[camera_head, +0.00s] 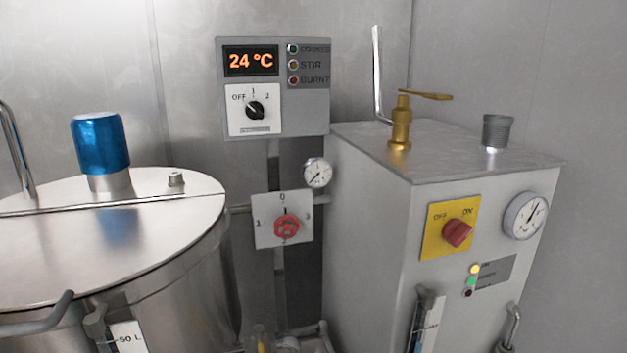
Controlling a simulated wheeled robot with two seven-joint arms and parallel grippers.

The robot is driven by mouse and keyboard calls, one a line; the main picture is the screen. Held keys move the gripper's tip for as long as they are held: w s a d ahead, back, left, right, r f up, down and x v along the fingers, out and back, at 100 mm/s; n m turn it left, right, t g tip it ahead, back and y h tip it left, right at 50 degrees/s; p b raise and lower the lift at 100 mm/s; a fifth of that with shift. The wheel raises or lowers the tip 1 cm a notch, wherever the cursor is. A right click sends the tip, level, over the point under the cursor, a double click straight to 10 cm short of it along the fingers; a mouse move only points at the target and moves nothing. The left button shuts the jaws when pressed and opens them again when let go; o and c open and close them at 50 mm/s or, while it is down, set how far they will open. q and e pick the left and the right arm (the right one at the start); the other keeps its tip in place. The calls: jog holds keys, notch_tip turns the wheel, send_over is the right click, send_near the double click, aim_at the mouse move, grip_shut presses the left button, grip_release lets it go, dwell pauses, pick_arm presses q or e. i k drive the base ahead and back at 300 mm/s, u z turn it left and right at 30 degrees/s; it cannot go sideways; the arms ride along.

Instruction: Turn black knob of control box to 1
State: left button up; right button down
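The grey control box (303,112) hangs on the back wall, upper middle of the head view. Its black knob (256,110) sits on a white plate (237,120) marked OFF, 1 and 2. The knob's pointer appears to lean up and left, toward OFF. The box's display (251,61) reads 24 °C in orange. Three indicator lamps sit at its right, with STIR and BURNT readable beside two of them. Neither of my grippers is in view, and nothing covers the black knob.
Below the box are a red knob (286,227) on a white plate and a small gauge (317,173). A steel kettle (150,240) with a blue cap (100,142) stands left. A grey machine (365,210) with a brass valve (401,128) and red switch (457,233) stands right.

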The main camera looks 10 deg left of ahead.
aim_at(253, 110)
jog(key=u, duration=0.2)
jog(key=k, duration=0.25)
jog(key=u, duration=1.7)
jog(key=i, duration=0.55)
jog(key=z, duration=0.45)
